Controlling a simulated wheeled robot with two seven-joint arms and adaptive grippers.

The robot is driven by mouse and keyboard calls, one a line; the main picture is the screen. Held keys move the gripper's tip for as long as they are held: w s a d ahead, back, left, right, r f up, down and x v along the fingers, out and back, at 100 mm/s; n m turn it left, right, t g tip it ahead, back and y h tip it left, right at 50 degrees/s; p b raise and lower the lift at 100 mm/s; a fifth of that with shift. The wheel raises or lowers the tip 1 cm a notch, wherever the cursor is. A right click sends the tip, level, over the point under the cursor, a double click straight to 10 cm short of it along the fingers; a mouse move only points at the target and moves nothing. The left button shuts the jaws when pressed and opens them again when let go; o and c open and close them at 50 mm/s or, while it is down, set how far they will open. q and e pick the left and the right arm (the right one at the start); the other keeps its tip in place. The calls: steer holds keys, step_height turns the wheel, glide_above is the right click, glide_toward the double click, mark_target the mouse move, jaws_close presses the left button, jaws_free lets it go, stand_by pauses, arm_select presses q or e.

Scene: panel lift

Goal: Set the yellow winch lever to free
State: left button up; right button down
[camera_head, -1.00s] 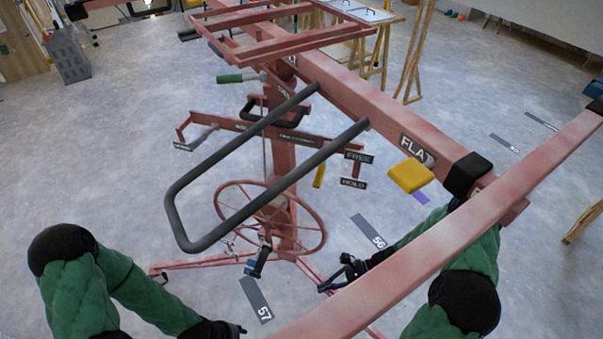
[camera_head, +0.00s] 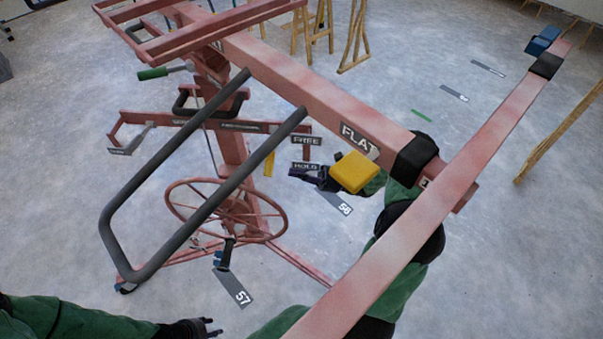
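The yellow winch lever (camera_head: 269,163) is a small strip on the pink lift's mast, left of the FREE sign (camera_head: 307,141) and HOLD sign (camera_head: 306,167). It hangs down, its lower end about level with HOLD. My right gripper (camera_head: 308,178) is just below and right of HOLD, pointing left towards the lever, with a visible gap between them. The yellow block partly hides the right wrist, and the finger opening is unclear. My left gripper (camera_head: 214,328) is low in the view, away from the lever, its fingers apart and empty.
A dark looped handle (camera_head: 150,250) and a spoked pink wheel (camera_head: 180,207) stand left of and below the lever. A yellow block (camera_head: 354,172) hangs under the pink beam by the FLAT sign (camera_head: 360,140). A long pink bar (camera_head: 430,190) crosses the right foreground.

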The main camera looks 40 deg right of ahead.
steer(key=w+a+r+b, duration=0.1)
steer(key=a+r, duration=0.4)
steer(key=shift+w+a+r, duration=0.2)
steer(key=shift+w, duration=0.2)
stand_by(0.4)
